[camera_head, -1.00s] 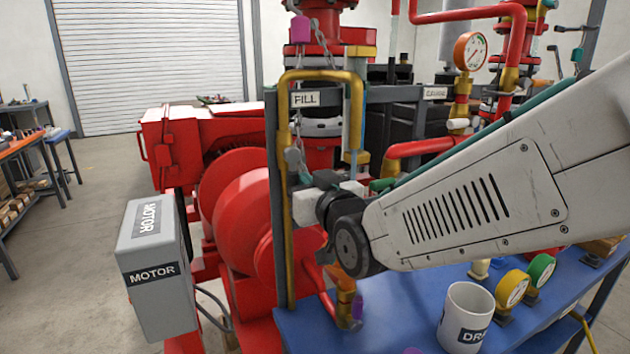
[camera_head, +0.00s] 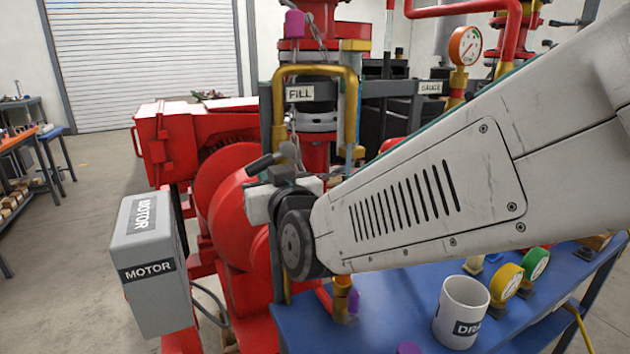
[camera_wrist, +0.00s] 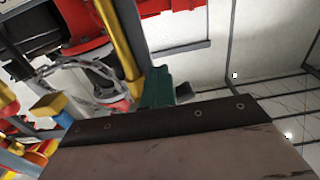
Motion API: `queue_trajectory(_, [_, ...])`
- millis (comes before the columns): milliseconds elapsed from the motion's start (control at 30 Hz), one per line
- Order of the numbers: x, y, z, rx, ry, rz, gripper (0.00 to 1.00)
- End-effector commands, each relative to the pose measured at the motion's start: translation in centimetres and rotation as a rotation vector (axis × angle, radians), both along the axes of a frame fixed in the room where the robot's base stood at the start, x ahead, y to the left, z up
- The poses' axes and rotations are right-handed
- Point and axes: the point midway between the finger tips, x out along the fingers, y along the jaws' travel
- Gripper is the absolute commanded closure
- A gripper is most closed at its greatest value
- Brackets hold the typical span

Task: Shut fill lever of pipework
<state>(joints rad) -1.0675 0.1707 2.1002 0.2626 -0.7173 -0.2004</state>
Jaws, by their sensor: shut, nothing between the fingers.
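The FILL label (camera_head: 299,93) is on the grey frame beside a bent yellow pipe (camera_head: 349,100) of the pipework. I cannot pick out the fill lever for certain; my arm covers part of the pipework below the label. My gripper (camera_head: 264,163) is in front of the pipework, below and left of the FILL label, in front of the red round housing. In the wrist view, the teal end of my gripper (camera_wrist: 160,88) is shut, with nothing seen between its fingers. A yellow pipe (camera_wrist: 120,40) and a chain (camera_wrist: 70,72) show beyond it.
A grey MOTOR box (camera_head: 150,265) stands at left before the red pump housing (camera_head: 230,200). A purple piece (camera_head: 294,24) hangs near the chain. Open floor lies at left.

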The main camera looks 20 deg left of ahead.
Motion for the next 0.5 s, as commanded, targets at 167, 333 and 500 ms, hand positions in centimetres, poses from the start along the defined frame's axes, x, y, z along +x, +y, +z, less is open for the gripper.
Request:
queue_trajectory(167, [-0.7,0.6,1.0,0.002,0.000,0.002,1.00])
queue_trajectory(333, [-1.2,0.9,2.1,0.002,0.000,0.001,1.00])
queue_trajectory(500, [-1.2,0.9,2.0,0.000,0.000,0.000,1.00])
